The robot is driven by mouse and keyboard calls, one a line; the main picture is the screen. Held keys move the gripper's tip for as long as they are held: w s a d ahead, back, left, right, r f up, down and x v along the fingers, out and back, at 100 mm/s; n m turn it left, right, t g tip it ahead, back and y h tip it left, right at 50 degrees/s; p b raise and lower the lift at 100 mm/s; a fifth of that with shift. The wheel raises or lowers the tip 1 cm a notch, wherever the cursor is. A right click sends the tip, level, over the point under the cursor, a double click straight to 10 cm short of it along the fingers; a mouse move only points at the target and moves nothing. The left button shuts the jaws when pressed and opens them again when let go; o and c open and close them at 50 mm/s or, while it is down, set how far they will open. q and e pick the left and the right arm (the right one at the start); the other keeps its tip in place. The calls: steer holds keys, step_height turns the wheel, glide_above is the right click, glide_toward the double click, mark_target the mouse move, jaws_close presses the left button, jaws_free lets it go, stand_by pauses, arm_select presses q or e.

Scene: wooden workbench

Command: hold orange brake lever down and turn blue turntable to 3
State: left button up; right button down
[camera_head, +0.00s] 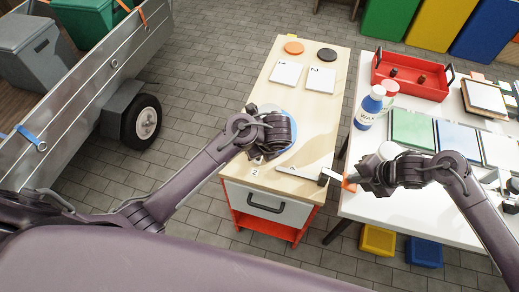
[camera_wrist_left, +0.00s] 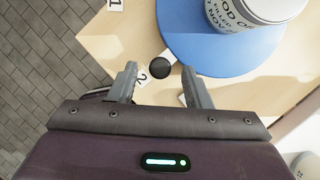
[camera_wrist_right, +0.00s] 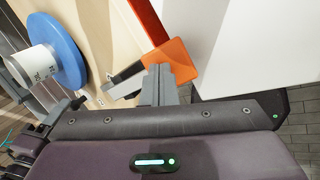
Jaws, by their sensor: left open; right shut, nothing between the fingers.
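The blue turntable (camera_wrist_left: 190,40) carries a white printed tub (camera_wrist_left: 255,10). A round black knob (camera_wrist_left: 160,67) stands at its edge, near a label 2 (camera_wrist_left: 143,75). My left gripper (camera_wrist_left: 160,82) is open, its fingers on either side of the knob; I cannot tell if they touch it. In the head view that gripper (camera_head: 268,148) hides much of the turntable. The orange brake lever pad (camera_wrist_right: 178,60) sits at the bench's right side, on a metal arm (camera_head: 305,172). My right gripper (camera_wrist_right: 158,75) is shut and empty, tips at the pad; contact is unclear.
The wooden bench top (camera_head: 310,120) also bears two white numbered tiles (camera_head: 286,74) and orange and black discs. A white table (camera_head: 370,205) on the right holds a red tray (camera_head: 410,80), a blue bottle (camera_head: 369,108) and coloured panels. A trailer (camera_head: 85,85) stands left.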

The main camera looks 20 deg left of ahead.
arm_select(q)
steer(key=shift+x, duration=0.8)
steer(key=shift+c, duration=0.4)
jaws_close()
